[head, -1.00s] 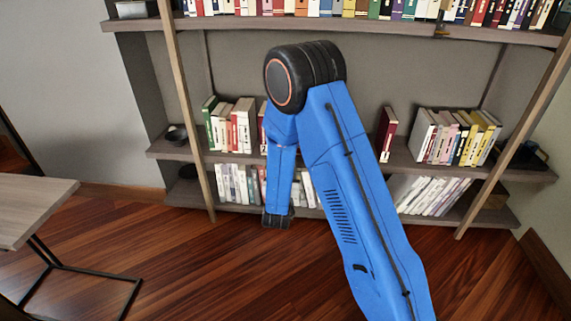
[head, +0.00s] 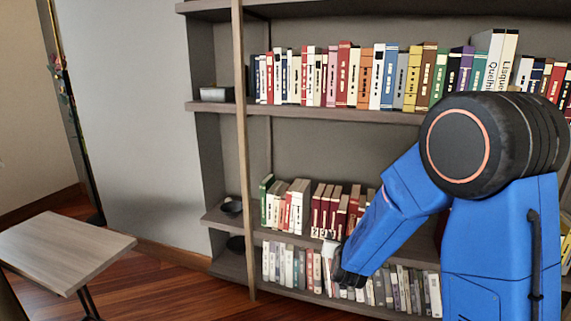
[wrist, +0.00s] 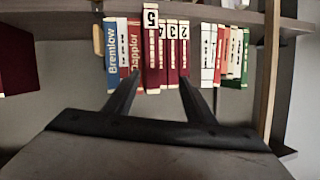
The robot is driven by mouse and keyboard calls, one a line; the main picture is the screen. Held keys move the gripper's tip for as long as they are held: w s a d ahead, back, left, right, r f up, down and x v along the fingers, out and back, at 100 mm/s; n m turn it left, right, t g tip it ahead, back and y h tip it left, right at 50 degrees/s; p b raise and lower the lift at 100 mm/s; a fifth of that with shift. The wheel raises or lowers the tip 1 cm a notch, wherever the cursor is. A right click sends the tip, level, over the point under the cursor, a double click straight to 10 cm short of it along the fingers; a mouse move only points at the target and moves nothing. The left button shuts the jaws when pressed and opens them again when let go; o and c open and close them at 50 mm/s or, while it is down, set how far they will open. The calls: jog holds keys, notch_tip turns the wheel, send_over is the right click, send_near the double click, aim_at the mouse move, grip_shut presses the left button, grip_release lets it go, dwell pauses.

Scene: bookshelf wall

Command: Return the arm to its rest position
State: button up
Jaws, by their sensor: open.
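My gripper (wrist: 159,90) is open in the wrist view, with its two dark fingers apart and nothing held between them. Beyond the fingers, dark red books with number labels (wrist: 162,55) stand in a row on a shelf; this view looks upside down. In the head view my blue arm (head: 400,205) bends at a black elbow joint (head: 490,145) on the right. The forearm slopes down and left to my gripper (head: 338,268), in front of the lower shelves. Its fingertips are too small to make out there.
The bookshelf (head: 320,113) fills the middle and right, with several rows of books. A wooden upright (head: 241,150) stands at its left. A small table (head: 65,245) is at lower left. Dark bowls (head: 231,207) sit on the shelf. Floor (head: 170,285) between table and shelf is clear.

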jog(key=s+r+n+g+y, duration=0.1)
jog(key=s+r+g+y, duration=0.1)
jog(key=s+r, duration=0.5)
jog(key=s+d+r+g, duration=0.1)
jog(key=s+d+g, duration=0.1)
jog(key=s, duration=1)
jog(key=s+d+r+n+g, duration=0.1)
jog(key=s+d+r+g, duration=0.1)
jog(key=s, duration=1.1)
jog(key=s+d+r+n+g, duration=0.1)
jog(key=s+d+g, duration=0.2)
jog(key=s, duration=0.9)
jog(key=d, duration=0.2)
jog(key=shift+s+d+r+h, duration=0.3)
jog(key=shift+s+d, duration=0.05)
jog(key=shift+d, duration=0.05)
